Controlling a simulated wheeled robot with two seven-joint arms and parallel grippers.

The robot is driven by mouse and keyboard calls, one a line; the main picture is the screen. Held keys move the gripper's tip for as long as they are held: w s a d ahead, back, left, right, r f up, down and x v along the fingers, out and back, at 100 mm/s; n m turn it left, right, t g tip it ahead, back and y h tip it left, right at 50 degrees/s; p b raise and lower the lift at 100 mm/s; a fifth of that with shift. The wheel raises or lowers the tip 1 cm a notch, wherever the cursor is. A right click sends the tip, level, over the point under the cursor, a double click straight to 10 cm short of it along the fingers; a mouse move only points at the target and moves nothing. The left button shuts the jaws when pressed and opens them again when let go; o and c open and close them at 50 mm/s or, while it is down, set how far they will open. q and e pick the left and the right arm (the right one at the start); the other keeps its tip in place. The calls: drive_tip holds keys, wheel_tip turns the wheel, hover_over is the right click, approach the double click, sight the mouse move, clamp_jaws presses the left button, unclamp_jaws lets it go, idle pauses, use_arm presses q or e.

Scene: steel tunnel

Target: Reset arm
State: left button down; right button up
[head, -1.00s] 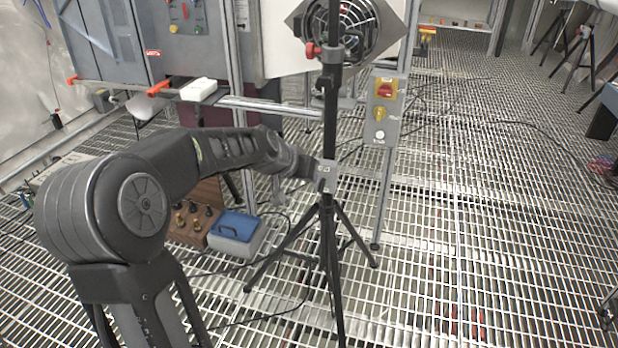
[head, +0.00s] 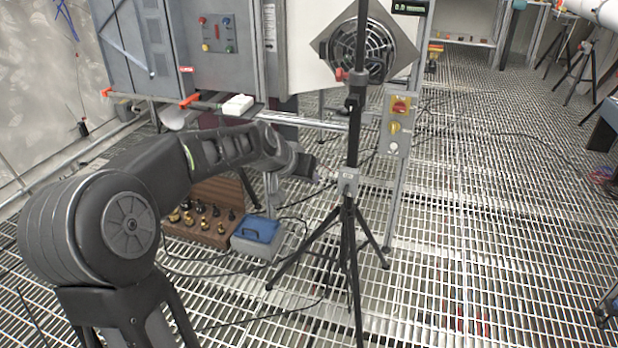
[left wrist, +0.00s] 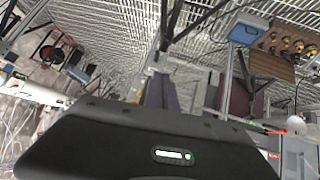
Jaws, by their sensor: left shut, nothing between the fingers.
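My left arm comes in from the left in the head view and reaches across the middle. My left gripper (head: 326,173) is at its end, small and partly hard to make out, just left of the clamp on a black tripod stand (head: 354,135). It is shut with nothing held. I cannot tell whether it touches the stand. My right gripper is not in view.
A control panel with a red switch (head: 400,106) stands right of the tripod. A blue-lidded box (head: 262,230) and a wooden block with brass fittings (head: 203,228) lie below the arm. A grey cabinet (head: 214,65) stands behind.

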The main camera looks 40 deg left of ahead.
use_arm(q)
drive_tip(key=shift+w, duration=0.1)
idle(0.4)
drive_tip(key=w+d+f+n, duration=0.1)
drive_tip(key=d+f, duration=0.2)
drive_tip(key=f, duration=0.4)
drive_tip(key=d+f+n, duration=0.1)
drive_tip(key=d+f, duration=0.3)
drive_tip(key=f, duration=0.2)
drive_tip(key=s+d+f+g+h, duration=0.1)
drive_tip(key=s+d+f+g, duration=0.1)
drive_tip(key=s+d+f, duration=0.5)
drive_tip(key=s+d+f+g+h, duration=0.1)
drive_tip(key=s+d+f, duration=0.3)
drive_tip(key=d+f, duration=0.7)
drive_tip(key=s+d+f+m+g+h, duration=0.1)
drive_tip(key=s+d+f+m+g, duration=0.15)
drive_tip(key=s+d+f, duration=0.55)
drive_tip(key=s+d+f+m+g+h, duration=0.1)
drive_tip(key=s+d+f+g+h, duration=0.15)
drive_tip(key=s, duration=0.95)
wheel_tip(320, 180, up, 14)
drive_tip(key=p, duration=1.4)
drive_tip(key=shift+w+d+f+n+y+p, duration=0.15)
drive_tip(key=shift+w+d+n+y+p, duration=0.1)
drive_tip(key=shift+w+n+y+p, duration=0.15)
